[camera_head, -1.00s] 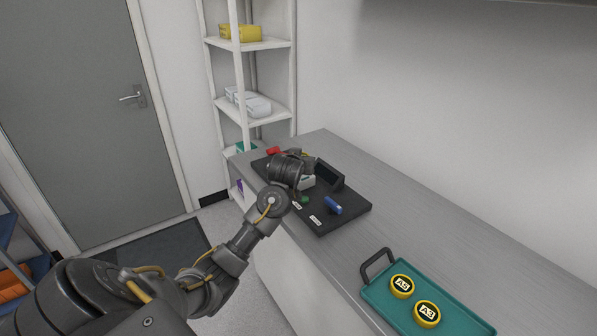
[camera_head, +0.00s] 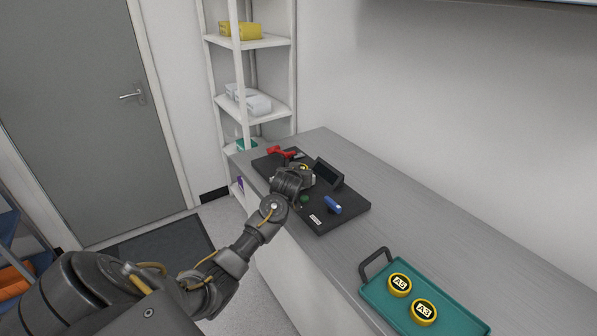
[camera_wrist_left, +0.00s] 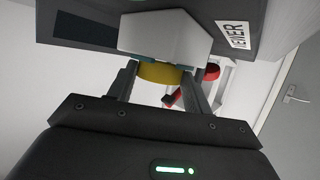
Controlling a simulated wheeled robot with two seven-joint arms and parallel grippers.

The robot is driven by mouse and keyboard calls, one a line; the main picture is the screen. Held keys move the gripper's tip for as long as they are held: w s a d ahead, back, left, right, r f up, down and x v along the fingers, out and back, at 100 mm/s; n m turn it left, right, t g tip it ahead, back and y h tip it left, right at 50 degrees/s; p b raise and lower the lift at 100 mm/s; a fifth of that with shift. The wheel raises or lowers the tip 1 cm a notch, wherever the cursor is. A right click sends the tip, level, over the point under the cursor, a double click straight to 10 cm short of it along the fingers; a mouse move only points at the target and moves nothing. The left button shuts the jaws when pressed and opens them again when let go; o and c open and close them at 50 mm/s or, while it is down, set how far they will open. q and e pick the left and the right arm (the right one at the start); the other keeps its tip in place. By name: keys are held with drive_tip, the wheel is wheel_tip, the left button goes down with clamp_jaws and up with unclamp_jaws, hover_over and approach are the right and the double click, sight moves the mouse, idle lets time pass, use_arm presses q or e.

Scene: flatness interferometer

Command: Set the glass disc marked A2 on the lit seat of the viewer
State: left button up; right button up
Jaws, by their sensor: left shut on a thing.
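My left gripper (camera_head: 302,170) is over the black base board (camera_head: 345,212) at the far end of the bench. In the left wrist view its two fingers (camera_wrist_left: 160,82) are shut on a yellow-rimmed disc (camera_wrist_left: 160,72). The disc's mark cannot be read; only a bit of its yellow rim (camera_wrist_left: 172,77) shows. A pale grey block (camera_wrist_left: 165,38) lies just beyond the disc, beside a label reading VIEWER (camera_wrist_left: 233,35). The lit seat is hidden. I cannot tell whether the disc touches the block. My right gripper is not in view.
A dark screen (camera_head: 327,174) stands on the board, with a blue part (camera_head: 331,204), a green button (camera_head: 304,200) and a red part (camera_head: 279,151) around it. A teal tray (camera_head: 455,322) nearer me holds discs A5 (camera_head: 399,284) and A3 (camera_head: 424,311). The bench between is clear.

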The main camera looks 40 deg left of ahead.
use_arm(q)
drive_tip(key=shift+f, duration=0.2)
drive_tip(key=o, duration=1)
drive_tip(key=shift+r, duration=0.1)
drive_tip(key=shift+r, duration=0.15)
drive_tip(key=shift+s+d, duration=0.15)
drive_tip(key=shift+s, duration=0.1)
drive_tip(key=v, duration=1.1)
drive_tip(key=shift+s+r+b, duration=0.15)
drive_tip(key=shift+r+b, duration=0.05)
drive_tip(key=shift+b, duration=0.1)
